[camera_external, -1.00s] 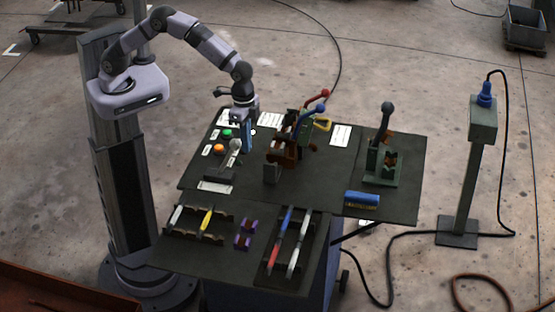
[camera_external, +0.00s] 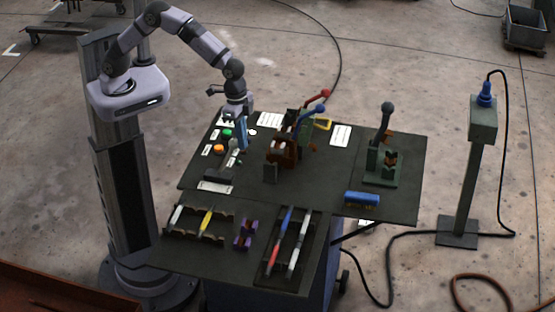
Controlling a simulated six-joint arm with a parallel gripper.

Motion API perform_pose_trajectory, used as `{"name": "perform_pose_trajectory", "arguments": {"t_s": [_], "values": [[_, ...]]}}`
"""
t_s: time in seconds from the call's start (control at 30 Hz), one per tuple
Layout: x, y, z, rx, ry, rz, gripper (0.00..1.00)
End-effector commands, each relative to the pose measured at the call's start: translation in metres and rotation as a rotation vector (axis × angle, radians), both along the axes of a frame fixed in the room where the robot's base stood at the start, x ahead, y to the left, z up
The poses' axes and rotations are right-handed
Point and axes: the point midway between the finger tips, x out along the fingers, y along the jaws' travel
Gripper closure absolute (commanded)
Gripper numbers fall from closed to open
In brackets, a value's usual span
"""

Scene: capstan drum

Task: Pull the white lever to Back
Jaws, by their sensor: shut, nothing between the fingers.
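The white lever (camera_external: 232,158) stands on a dark base (camera_external: 217,178) at the left part of the table, beside the green and orange buttons. It looks pale grey, and its upper end is close to my gripper. My gripper (camera_external: 242,145) points down just behind and to the right of the lever's upper end. Its fingers are shut with nothing between them. I cannot tell from this view whether they touch the lever. A white label plate (camera_external: 214,187) lies in front of the lever base.
A brown drum unit (camera_external: 282,151) with a red-knobbed lever (camera_external: 325,94) and a blue-knobbed lever (camera_external: 319,109) stands to the right. A green lever stand (camera_external: 381,170) is farther right. Front trays hold markers. A green button (camera_external: 227,133) and an orange button (camera_external: 218,148) sit left of my gripper.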

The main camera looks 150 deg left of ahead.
Motion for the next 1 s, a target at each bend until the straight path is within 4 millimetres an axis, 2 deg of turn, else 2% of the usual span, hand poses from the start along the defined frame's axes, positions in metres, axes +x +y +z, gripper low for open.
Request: {"name": "perform_pose_trajectory", "arguments": {"t_s": [0.27, 0.57, 1.0], "values": [[-0.009, -0.010, 0.002, 0.047, -0.047, 0.000, 1.00], [-0.030, -0.031, 0.013, 0.149, -0.149, -0.003, 1.00], [-0.078, -0.078, 0.019, 0.144, -0.142, -0.002, 1.00]]}}
